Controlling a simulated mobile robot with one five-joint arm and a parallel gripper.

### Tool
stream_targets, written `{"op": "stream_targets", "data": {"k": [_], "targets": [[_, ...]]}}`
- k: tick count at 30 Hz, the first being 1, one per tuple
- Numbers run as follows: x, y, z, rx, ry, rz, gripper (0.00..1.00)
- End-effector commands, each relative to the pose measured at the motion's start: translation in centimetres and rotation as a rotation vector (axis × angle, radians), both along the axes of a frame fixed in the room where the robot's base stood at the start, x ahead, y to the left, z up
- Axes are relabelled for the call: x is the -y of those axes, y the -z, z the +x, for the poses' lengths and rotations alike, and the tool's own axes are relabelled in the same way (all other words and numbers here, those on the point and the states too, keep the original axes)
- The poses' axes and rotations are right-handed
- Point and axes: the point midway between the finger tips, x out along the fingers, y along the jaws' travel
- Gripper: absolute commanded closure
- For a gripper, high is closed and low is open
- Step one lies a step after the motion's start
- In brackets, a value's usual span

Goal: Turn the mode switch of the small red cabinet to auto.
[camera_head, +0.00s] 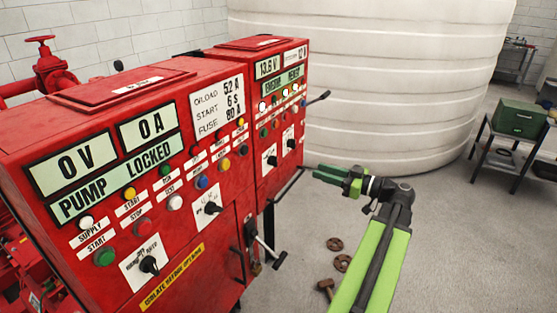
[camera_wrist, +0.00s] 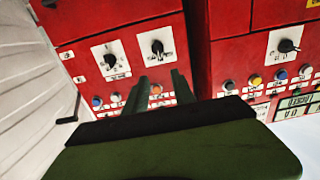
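The small red cabinet (camera_head: 262,185) stands behind the large one in the head view and fills the left middle of the wrist view (camera_wrist: 90,30), which sees it upside down. It bears two black rotary switches on white plates: one (camera_head: 272,160) on the left and one (camera_head: 291,143) on the right. They also show in the wrist view, one at the left (camera_wrist: 110,60) and one at the middle (camera_wrist: 157,47). Their labels are too small to read. My gripper (camera_head: 325,173) is in front of the cabinet, green, with fingers apart and nothing between them (camera_wrist: 160,80).
A large red cabinet (camera_head: 120,250) reading "PUMP LOCKED" stands at the left front, with its own switches. A handle (camera_head: 319,97) juts from the small cabinet's side. A white tank (camera_head: 370,80) is behind. Rusty rings (camera_head: 335,244) and a hammer (camera_head: 326,286) lie on the floor.

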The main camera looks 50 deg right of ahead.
Motion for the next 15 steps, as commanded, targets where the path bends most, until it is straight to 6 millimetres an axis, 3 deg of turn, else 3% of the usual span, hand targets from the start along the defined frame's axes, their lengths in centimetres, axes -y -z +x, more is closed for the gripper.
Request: {"op": "stream_targets", "data": {"k": [15], "targets": [[-2.4, 0.0, 11.4, -0.002, 0.008, 0.001, 0.69]]}}
